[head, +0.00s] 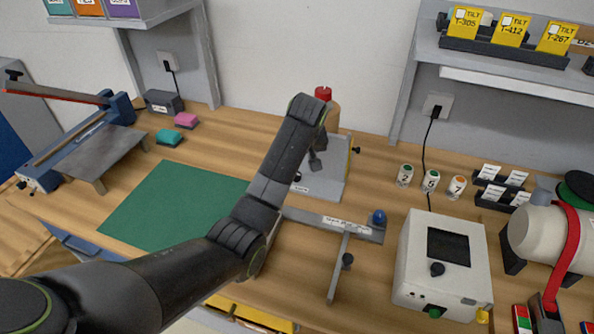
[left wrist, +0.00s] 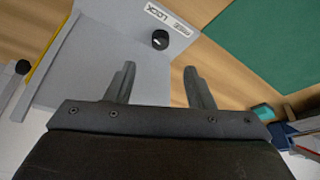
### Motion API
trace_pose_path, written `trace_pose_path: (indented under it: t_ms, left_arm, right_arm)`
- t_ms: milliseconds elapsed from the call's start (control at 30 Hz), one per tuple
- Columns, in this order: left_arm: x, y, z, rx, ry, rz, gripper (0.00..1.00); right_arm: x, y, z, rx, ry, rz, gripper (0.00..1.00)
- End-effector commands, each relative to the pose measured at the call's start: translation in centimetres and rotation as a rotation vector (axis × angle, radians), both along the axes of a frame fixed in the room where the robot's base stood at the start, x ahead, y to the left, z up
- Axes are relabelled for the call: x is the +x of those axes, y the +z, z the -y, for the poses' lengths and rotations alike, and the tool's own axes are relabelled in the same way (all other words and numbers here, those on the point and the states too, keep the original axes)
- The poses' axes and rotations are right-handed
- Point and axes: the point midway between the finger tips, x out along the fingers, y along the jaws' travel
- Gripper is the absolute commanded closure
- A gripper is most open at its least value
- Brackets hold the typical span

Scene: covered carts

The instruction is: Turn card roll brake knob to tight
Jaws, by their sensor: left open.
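A grey stand (head: 325,185) with a brown upright part and a red top (head: 323,93) stands at the back middle in the head view, partly hidden by my left arm. In the left wrist view its grey plate (left wrist: 95,50) carries a black knob (left wrist: 160,40) with a light pointer mark, beside a white label (left wrist: 170,18) reading FREE and LOCK. I read no "tight" marking. My left gripper (left wrist: 158,85) is open and empty; the knob lies beyond the fingertips, apart from them. The gripper also shows over the stand in the head view (head: 316,163). My right gripper is not in view.
A second black knob (left wrist: 22,67) sits at the plate's side. A green mat (head: 170,210) lies left. A blue-knobbed flat bar (head: 325,222) lies in front of the stand. A white box with a screen (head: 410,275) and a strapped white roll (head: 535,235) stand right.

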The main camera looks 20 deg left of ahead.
Motion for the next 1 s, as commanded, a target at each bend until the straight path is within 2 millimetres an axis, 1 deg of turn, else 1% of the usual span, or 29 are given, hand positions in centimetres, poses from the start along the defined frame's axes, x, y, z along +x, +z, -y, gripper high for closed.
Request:
trace_pose_path:
  t_ms: [33,200,400,500,733,1000]
  left_arm:
    - [0.2,-1.0,-0.3,0.001,0.002,-0.006,0.52]
    - [1.3,-3.9,-0.8,0.001,0.0,-0.004,0.52]
    - [2.3,-6.7,-1.3,0.001,0.0,-0.003,0.52]
    - [2.7,-7.6,-1.4,0.001,-0.001,-0.001,0.52]
    - [3.2,-8.9,-1.7,0.0,-0.001,0.0,0.52]
    - [3.3,-9.0,-1.7,0.0,0.0,0.001,0.52]
  right_arm:
    - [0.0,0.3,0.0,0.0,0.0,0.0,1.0]
    - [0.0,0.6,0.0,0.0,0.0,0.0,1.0]
    - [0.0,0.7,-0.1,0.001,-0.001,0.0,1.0]
    - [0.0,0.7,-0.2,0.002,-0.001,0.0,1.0]
    - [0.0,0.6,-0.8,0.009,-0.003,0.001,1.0]
    - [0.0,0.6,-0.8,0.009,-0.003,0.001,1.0]
